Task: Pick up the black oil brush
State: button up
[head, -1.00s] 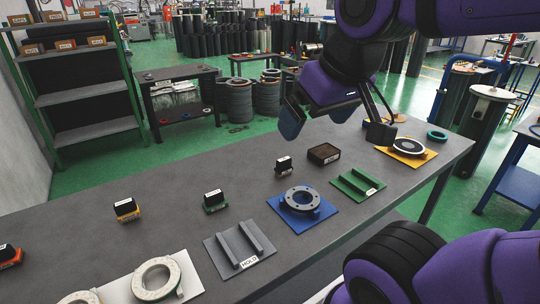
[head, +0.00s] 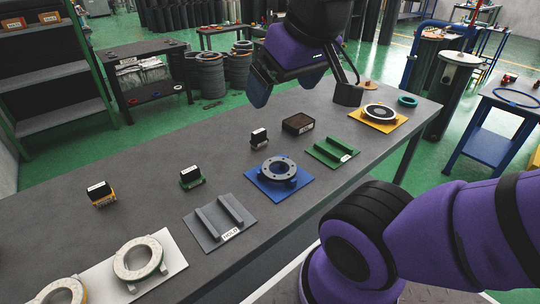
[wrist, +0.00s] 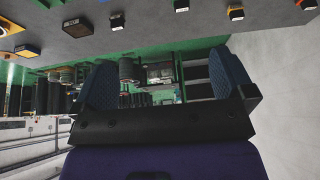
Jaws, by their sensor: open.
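The black oil brush appears to be the small all-black block (head: 259,138) with a pale label, standing on the grey table left of a larger dark brown block. In the wrist view what looks like the same block (wrist: 117,20) shows near the top edge. My gripper (head: 286,86) is open and empty, raised above the back of the table, up and behind the block, and not touching it. In the wrist view its two blue fingers (wrist: 166,82) stand wide apart with nothing between them.
Similar black blocks on a yellow base (head: 101,195) and a green base (head: 191,178) stand to the left. The brown block (head: 297,123) is close on the right. In front are a grey holder (head: 220,222), a blue plate with flange (head: 278,174) and a green holder (head: 333,152).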

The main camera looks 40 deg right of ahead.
aim_at(259, 140)
jog(key=i+l, duration=0.1)
jog(key=l, duration=0.65)
jog(key=i+l, duration=0.15)
jog(key=l, duration=0.25)
jog(key=i+l, duration=0.1)
jog(key=l, duration=0.3)
